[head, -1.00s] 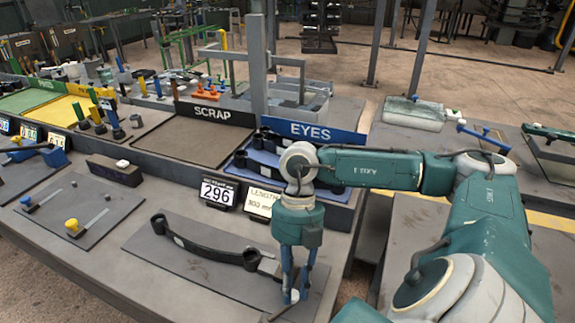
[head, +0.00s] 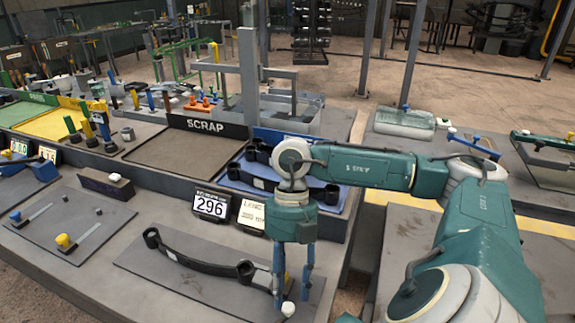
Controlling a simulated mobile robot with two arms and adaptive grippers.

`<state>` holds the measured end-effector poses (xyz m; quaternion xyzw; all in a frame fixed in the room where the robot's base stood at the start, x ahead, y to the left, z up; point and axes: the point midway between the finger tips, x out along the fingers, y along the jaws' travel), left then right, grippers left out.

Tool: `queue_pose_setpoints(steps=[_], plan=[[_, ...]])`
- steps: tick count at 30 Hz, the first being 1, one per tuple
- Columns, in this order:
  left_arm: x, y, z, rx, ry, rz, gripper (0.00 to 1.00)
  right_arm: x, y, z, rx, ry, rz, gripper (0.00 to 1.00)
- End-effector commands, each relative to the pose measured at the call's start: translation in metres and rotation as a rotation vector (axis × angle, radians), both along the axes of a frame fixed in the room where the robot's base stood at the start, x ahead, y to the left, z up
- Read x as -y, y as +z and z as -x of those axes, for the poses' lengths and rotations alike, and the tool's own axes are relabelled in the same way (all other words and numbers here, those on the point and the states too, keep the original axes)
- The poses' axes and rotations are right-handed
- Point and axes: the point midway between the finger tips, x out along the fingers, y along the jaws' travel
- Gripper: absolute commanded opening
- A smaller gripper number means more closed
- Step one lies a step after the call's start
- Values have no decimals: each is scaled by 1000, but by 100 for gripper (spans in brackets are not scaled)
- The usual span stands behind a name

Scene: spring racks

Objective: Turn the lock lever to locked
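A white knob (head: 288,310), which looks like the end of the lock lever, shows at the front end of the grey fixture plate (head: 150,262). The rest of this lever is largely hidden by my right gripper (head: 292,300). That gripper points down with its two blue fingers apart, one on each side of the knob as seen from here. I cannot tell whether a finger touches it. A dark leaf spring (head: 205,264) with an eye at each end lies on the plate, its right end close to the gripper. My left gripper is not in view.
A display reading 296 (head: 211,205) and a second sign (head: 251,216) stand behind the plate. A blue tray (head: 232,184) with springs lies behind my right forearm. The SCRAP tray (head: 165,155) is empty. Yellow (head: 64,241) and blue (head: 15,215) knobbed levers are at left.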

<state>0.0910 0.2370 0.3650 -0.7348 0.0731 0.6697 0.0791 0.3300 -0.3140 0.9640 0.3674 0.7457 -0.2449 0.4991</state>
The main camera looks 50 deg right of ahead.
Motion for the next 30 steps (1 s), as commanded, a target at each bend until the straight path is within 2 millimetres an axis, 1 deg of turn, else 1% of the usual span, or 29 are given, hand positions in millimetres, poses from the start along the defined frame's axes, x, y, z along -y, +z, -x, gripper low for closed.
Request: queue_pose_setpoints(steps=[1, 6, 9, 12, 15, 18, 30], plan=[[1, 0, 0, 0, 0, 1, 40, 3, 11, -5, 8, -3, -1, 40], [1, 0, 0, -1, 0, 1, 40, 14, 46, -13, 8, -1, -3, 40], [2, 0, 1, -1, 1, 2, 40, 19, 62, -17, 7, -2, -2, 40], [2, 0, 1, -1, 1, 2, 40, 23, 75, -20, 7, -2, -4, 40], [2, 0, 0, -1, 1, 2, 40, 25, 82, -21, 5, -1, -3, 40], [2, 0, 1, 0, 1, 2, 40, 27, 84, -22, 3, 0, -1, 40], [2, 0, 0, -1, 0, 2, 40, 27, 84, -21, 2, -1, -2, 40]])
